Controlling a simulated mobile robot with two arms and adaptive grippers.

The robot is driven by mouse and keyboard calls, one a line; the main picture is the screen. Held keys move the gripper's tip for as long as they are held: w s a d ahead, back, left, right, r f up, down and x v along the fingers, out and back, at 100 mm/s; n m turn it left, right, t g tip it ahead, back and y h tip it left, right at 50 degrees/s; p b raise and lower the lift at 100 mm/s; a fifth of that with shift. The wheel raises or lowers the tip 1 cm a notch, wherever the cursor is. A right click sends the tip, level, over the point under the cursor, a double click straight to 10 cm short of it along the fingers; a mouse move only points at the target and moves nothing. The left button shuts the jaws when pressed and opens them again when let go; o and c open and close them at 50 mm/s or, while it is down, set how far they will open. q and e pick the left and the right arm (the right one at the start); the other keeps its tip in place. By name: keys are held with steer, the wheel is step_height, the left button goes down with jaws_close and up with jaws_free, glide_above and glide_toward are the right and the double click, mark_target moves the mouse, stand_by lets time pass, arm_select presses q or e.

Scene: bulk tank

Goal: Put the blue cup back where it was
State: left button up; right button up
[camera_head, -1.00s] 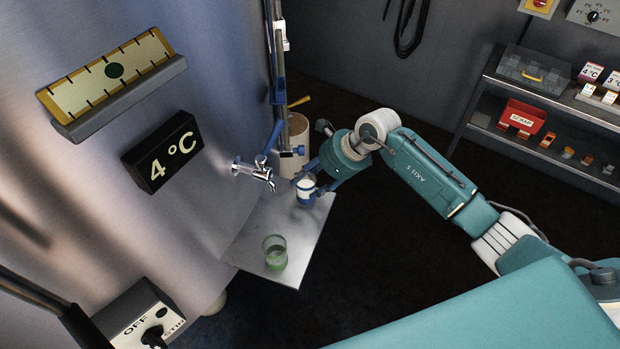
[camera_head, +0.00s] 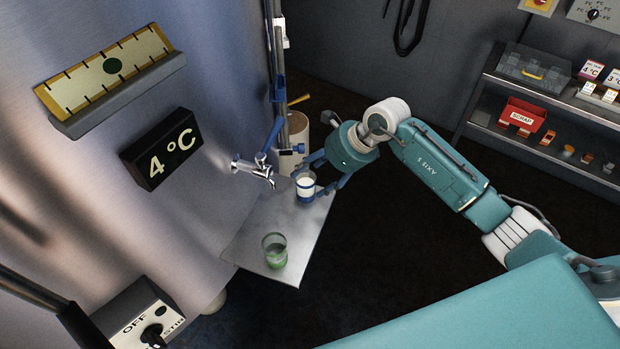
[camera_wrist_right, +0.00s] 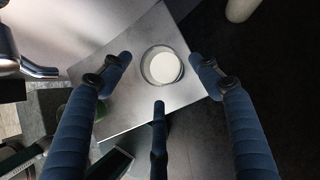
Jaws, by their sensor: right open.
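The blue cup (camera_head: 306,187) is a clear cup with a blue band and white contents. It stands upright on the metal shelf (camera_head: 262,240), near its far right corner, to the right of the tap. In the right wrist view the cup (camera_wrist_right: 162,66) shows from above, its white contents inside a clear rim. My right gripper (camera_head: 309,180) is open around the cup; in the right wrist view its blue fingers (camera_wrist_right: 160,70) are spread with gaps on both sides of the cup. My left gripper is not in view.
A green cup (camera_head: 275,251) stands on the shelf's near part. The metal tap (camera_head: 256,170) juts from the tank just left of the blue cup. A beige bucket (camera_head: 294,137) stands behind. A rack with a red scrap bin (camera_head: 521,116) is at right.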

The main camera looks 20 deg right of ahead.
steer(key=b+v, duration=0.1)
steer(key=v, duration=0.8)
steer(key=shift+d+r+b, duration=0.2)
steer(key=shift+r+b, duration=0.05)
steer(key=shift+b, duration=0.05)
steer(key=shift+s, duration=0.1)
